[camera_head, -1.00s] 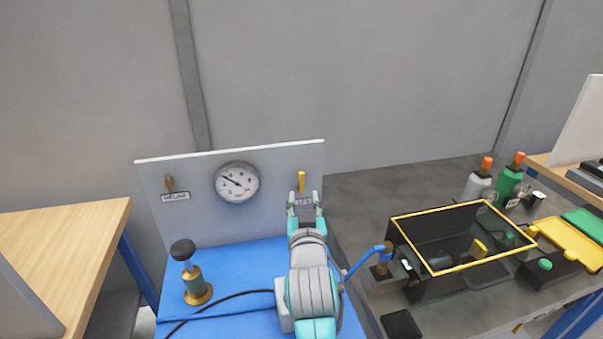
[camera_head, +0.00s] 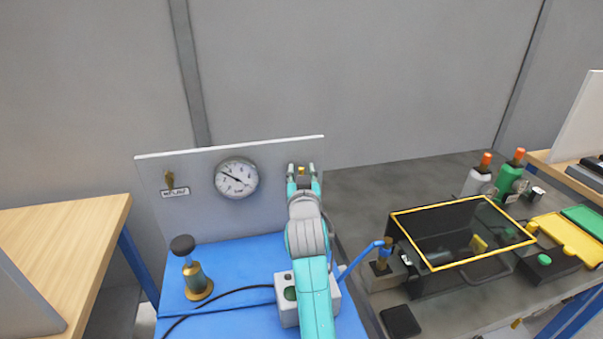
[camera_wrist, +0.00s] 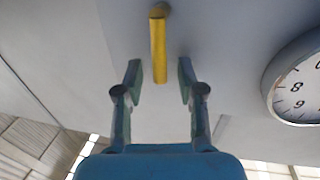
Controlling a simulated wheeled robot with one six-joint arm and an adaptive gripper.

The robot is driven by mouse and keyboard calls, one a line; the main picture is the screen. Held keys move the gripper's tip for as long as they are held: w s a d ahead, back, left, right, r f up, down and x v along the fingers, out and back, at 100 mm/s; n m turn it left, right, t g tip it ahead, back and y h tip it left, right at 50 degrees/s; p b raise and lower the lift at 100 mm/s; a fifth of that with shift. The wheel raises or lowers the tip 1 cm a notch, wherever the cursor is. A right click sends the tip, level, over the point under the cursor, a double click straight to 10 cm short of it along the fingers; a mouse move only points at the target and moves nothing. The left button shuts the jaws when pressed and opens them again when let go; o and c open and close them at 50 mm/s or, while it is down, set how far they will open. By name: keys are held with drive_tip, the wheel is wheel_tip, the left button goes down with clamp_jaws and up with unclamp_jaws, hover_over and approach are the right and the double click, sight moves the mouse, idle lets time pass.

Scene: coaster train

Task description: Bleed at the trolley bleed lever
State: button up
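The yellow bleed lever (camera_head: 301,169) is mounted on the right part of the trolley's grey upright panel (camera_head: 275,158). In the wrist view the lever (camera_wrist: 158,45) points down from its pivot, its free end between my fingertips. My gripper (camera_head: 301,174) is at the panel in front of the lever and hides most of it in the head view. In the wrist view my gripper (camera_wrist: 160,78) is open, with a visible gap between each finger and the lever.
A brass lever with a label (camera_head: 170,182) is at the panel's left. A black-topped brass cylinder (camera_head: 191,268) stands on the blue trolley top (camera_head: 235,255). Right are a blue pipe (camera_head: 362,262), a yellow-rimmed black case (camera_head: 440,262) and bottles (camera_head: 510,178).

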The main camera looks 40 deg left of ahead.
sight(284, 174)
clamp_jaws()
drive_tip(key=shift+s+a+n, duration=0.1)
drive_tip(key=shift+s+n, duration=0.05)
drive_tip(key=shift+n, duration=0.15)
drive_tip(key=s+n, duration=0.1)
drive_tip(key=n, duration=0.2)
drive_tip(key=s+a+f+n+y, duration=0.1)
drive_tip(key=n, duration=0.3)
drive_tip(key=s+a+f+n+y, duration=0.1)
drive_tip(key=n, duration=0.2)
drive_tip(key=shift+a+f+n+t, duration=0.15)
drive_tip(key=shift+a+n+t, duration=0.1)
drive_tip(key=shift+n+t, duration=0.05)
drive_tip(key=shift+y, duration=0.3)
unclamp_jaws()
drive_tip(key=shift+s+f, duration=0.1)
